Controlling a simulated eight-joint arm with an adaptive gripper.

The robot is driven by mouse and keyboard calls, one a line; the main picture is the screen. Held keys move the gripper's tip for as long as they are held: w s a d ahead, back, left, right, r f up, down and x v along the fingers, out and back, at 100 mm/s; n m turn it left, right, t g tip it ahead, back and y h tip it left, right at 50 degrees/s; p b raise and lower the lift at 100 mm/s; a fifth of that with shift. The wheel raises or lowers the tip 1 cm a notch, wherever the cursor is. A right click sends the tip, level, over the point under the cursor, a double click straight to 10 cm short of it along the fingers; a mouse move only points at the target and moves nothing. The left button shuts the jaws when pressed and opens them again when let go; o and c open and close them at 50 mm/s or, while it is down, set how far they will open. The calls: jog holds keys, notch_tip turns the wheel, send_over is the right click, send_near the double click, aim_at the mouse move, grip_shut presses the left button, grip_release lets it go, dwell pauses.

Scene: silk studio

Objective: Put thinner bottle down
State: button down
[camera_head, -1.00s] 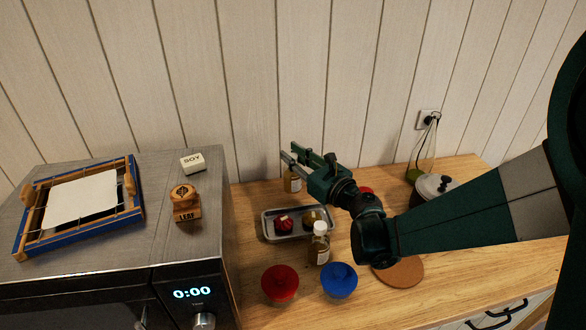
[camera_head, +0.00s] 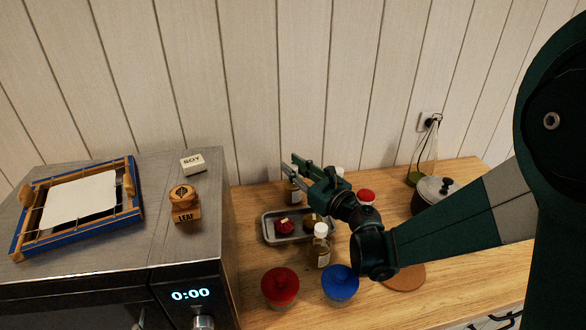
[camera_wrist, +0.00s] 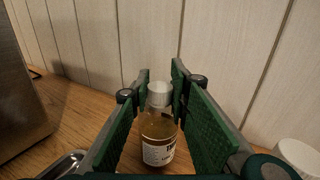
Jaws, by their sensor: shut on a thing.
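My gripper (camera_head: 293,164) is at the back of the wooden counter, near the wall. It is shut on a bottle of amber liquid (camera_head: 296,192) with a white cap and a white label. In the wrist view the bottle (camera_wrist: 158,135) stands upright between the green finger pads, gripped around its cap and neck. The label's text is too small to read surely. I cannot tell whether the bottle's base touches the counter.
A metal tray (camera_head: 269,236) with small items lies just in front of the held bottle. Another white-capped bottle (camera_head: 319,252), a red-lidded jar (camera_head: 280,288) and a blue-lidded jar (camera_head: 340,284) stand nearer. The steel appliance (camera_head: 120,265) is left; a pot (camera_head: 431,197) is right.

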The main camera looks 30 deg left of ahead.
jog(key=shift+f, duration=0.1)
jog(key=c, duration=2.2)
grip_release()
jog(key=shift+o, duration=0.2)
jog(key=shift+d, duration=0.2)
jog(key=p+v, duration=0.1)
jog(key=v, duration=1)
jog(key=shift+s+d+p, duration=0.2)
jog(key=shift+d+p, duration=0.05)
jog(key=shift+p, duration=0.05)
